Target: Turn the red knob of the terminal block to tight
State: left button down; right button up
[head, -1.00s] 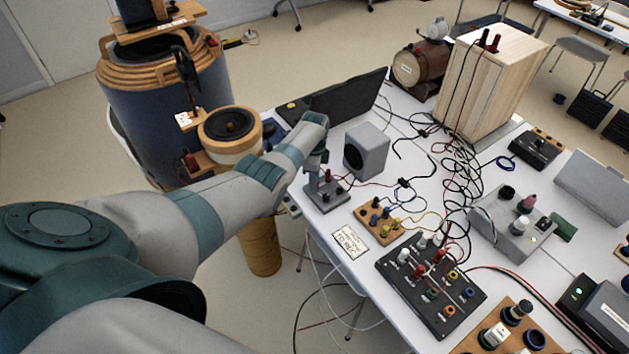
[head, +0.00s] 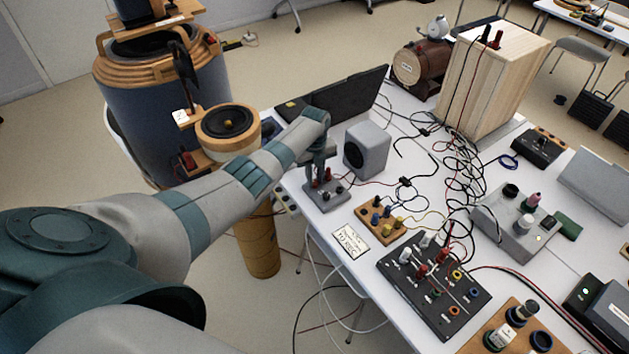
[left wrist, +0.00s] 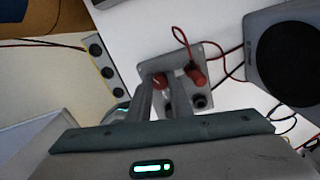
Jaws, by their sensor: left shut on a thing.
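The terminal block (head: 328,197) is a small grey plate on the table's near left part, beside the speaker. In the left wrist view the terminal block (left wrist: 181,58) has two red knobs and black posts. The left red knob (left wrist: 160,81) sits between the fingertips of my left gripper (left wrist: 160,84), which is shut on it from above. The right red knob (left wrist: 196,77) has a red wire looping to it and stands just outside the fingers. In the head view my left gripper (head: 317,168) covers part of the block. My right gripper is not in view.
The grey speaker (head: 368,150) stands right of the block, and a dark laptop (head: 345,100) stands behind. A wooden terminal board (head: 381,220), a label card (head: 350,242) and a black panel (head: 433,285) lie nearer. Loose cables (head: 460,160) tangle across the table's middle.

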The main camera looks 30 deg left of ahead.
aim_at(315, 182)
pick_arm(q)
jog(key=m+b, duration=0.2)
jog(key=m, duration=0.2)
jog(key=shift+w, duration=0.1)
jog(key=shift+d+m+b, duration=0.1)
jog(key=shift+m+b, duration=0.65)
jog(key=shift+m, duration=0.65)
jog(key=c, duration=1.6)
grip_release()
jog(key=shift+r, duration=0.15)
notch_tip(315, 182, up, 17)
jog(key=b, duration=0.4)
jog(key=shift+r, duration=0.1)
